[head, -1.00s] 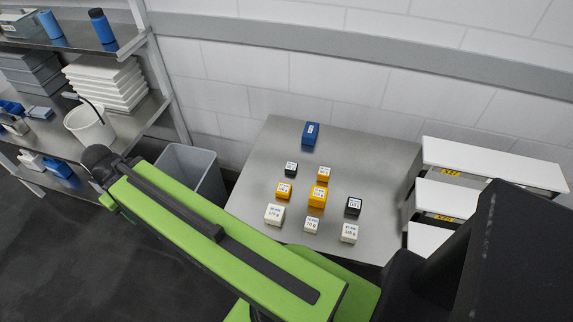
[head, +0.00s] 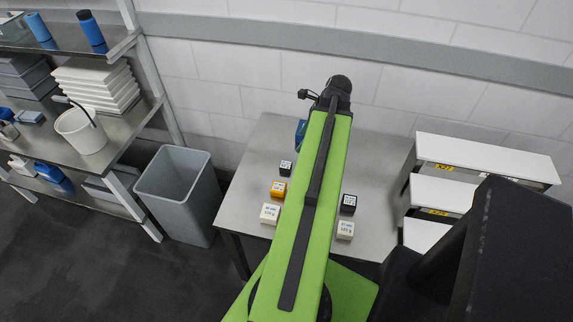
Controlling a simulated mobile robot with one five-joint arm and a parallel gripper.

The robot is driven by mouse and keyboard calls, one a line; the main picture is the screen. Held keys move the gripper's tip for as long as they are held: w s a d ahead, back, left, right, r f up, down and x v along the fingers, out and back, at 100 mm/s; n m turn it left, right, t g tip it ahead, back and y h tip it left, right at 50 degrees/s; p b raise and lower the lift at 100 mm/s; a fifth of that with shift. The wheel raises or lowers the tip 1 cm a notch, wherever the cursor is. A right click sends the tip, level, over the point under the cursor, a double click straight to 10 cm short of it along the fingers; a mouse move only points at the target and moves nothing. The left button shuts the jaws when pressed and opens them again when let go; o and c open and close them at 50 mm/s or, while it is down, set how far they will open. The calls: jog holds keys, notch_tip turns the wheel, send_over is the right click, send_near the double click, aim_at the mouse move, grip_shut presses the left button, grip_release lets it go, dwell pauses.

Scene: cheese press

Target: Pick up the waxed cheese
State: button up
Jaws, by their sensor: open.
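Small labelled cheese blocks stand on the metal table (head: 240,193); the lettering is too small to tell which is the waxed cheese. A black block (head: 285,168) and an orange block (head: 278,189) stand left of my green arm, with a white block (head: 270,214) in front of them. Another black block (head: 348,204) and a white block (head: 345,230) stand to the right. My arm hides the middle of the table and the blocks there. I cannot make out my gripper; only the arm's dark far joint shows, over the table's back edge.
A blue block (head: 300,133) at the back is partly hidden by my arm. White stepped shelves (head: 484,160) stand at the right. A grey bin (head: 180,188) is on the floor left of the table, beside a loaded metal rack (head: 140,115). A tiled wall closes the back.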

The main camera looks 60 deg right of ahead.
jog(key=s, duration=0.2)
jog(key=b, duration=1.1)
send_over(288, 165)
jog(key=s, duration=0.3)
jog(key=shift+m, duration=0.4)
jog(key=f, duration=1.1)
jog(key=shift+w+d, duration=0.1)
jog(key=shift+d, duration=0.2)
jog(key=shift+w+f+b, duration=0.25)
jog(key=shift+b, duration=0.05)
jog(key=b+x, duration=0.4)
jog(key=x, duration=0.1)
jog(key=shift+f+b, duration=0.1)
jog(key=shift+b, duration=0.3)
grip_shut()
